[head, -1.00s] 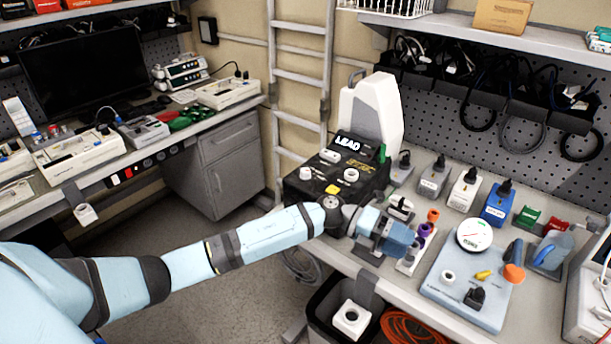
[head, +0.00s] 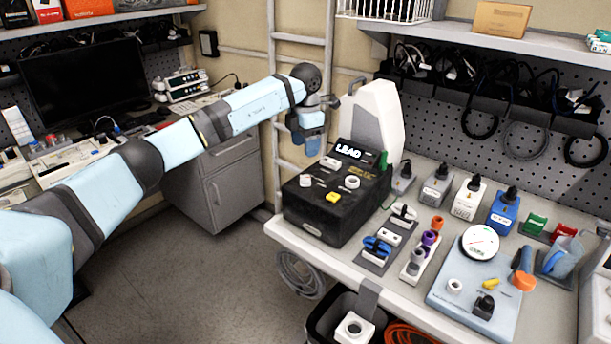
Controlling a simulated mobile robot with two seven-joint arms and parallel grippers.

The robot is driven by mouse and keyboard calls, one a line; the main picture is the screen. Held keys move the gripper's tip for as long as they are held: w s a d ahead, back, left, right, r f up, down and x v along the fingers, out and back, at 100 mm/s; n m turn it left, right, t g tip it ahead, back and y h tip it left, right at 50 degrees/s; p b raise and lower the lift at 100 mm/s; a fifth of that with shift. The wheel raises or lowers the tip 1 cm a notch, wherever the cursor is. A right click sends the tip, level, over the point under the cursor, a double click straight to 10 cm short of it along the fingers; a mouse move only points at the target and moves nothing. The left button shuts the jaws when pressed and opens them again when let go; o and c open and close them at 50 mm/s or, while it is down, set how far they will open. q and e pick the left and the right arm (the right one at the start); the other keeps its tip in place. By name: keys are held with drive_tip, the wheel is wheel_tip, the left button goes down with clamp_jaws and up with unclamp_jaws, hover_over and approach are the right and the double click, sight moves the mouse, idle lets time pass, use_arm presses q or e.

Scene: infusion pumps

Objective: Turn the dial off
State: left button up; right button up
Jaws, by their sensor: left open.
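Several dial-like controls show, and I cannot tell which one the task names. A black knob (head: 484,305) is on a pale blue panel (head: 440,294) with a round gauge (head: 480,242). A black LEAD box (head: 330,215) carries white knobs (head: 352,182) and a yellow button (head: 332,197). My left gripper (head: 312,150) is raised behind and left of the LEAD box, in front of the ladder. It is open and appears empty, touching none of these controls. My right gripper is not in view.
A white container (head: 375,120) stands behind the LEAD box. A row of knobbed blocks (head: 468,195) lines the back of the right bench (head: 400,288). A ladder (head: 297,70) stands between the benches. A bin (head: 330,305) is below the right bench's front edge.

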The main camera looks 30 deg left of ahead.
sight(305, 177)
use_arm(q)
wheel_tip(305, 177, down, 10)
drive_tip(key=shift+f+p, duration=0.1)
drive_tip(key=shift+p, duration=0.3)
drive_tip(key=c, duration=0.9)
